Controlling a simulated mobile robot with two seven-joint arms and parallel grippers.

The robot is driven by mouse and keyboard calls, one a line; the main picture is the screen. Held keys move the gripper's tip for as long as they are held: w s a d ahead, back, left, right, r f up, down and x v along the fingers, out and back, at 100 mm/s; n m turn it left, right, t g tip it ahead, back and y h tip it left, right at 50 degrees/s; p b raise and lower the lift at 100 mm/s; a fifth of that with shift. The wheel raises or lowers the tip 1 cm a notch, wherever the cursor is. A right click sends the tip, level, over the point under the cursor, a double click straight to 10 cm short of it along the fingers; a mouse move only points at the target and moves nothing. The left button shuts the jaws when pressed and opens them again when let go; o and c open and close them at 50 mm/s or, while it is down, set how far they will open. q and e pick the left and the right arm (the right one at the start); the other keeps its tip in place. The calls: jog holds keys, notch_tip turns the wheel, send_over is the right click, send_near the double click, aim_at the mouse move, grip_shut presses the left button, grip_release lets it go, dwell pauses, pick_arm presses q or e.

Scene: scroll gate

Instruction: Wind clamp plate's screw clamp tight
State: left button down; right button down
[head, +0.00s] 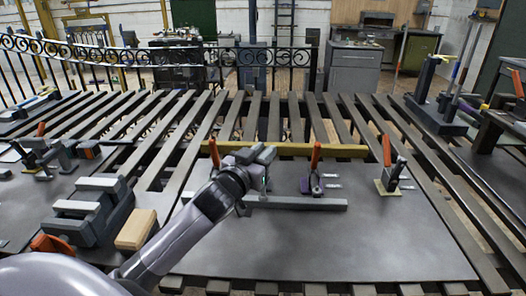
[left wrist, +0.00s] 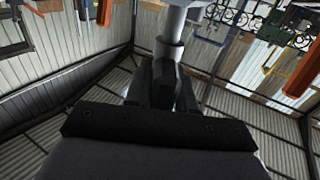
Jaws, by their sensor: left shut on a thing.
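The clamp plate (head: 400,235) is a dark flat sheet lying on the slatted bench. My left gripper (head: 262,158) is over its rear left part, beside a grey bar (head: 300,203). In the left wrist view my gripper's dark fingers (left wrist: 165,85) are shut at the end of a light grey round post (left wrist: 170,30), which I take to be part of the screw clamp. The gripper and wrist hide most of the screw clamp in the head view, so I cannot tell how far it is wound. My right gripper is not in view.
Orange-handled clamps stand near: one purple-based (head: 312,180), one on a yellow pad (head: 391,175). A yellow bar (head: 320,150) lies behind. A grey vise-like block (head: 93,210) and a wooden block (head: 136,230) sit left. The front right of the plate is clear.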

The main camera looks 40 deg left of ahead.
pick_arm(q)
jog(key=c, duration=1)
grip_release()
jog(key=shift+c, duration=0.2)
jog(key=s+b, duration=0.1)
jog(key=s, duration=0.6)
jog(key=shift+d, duration=0.4)
jog(key=shift+s, duration=0.1)
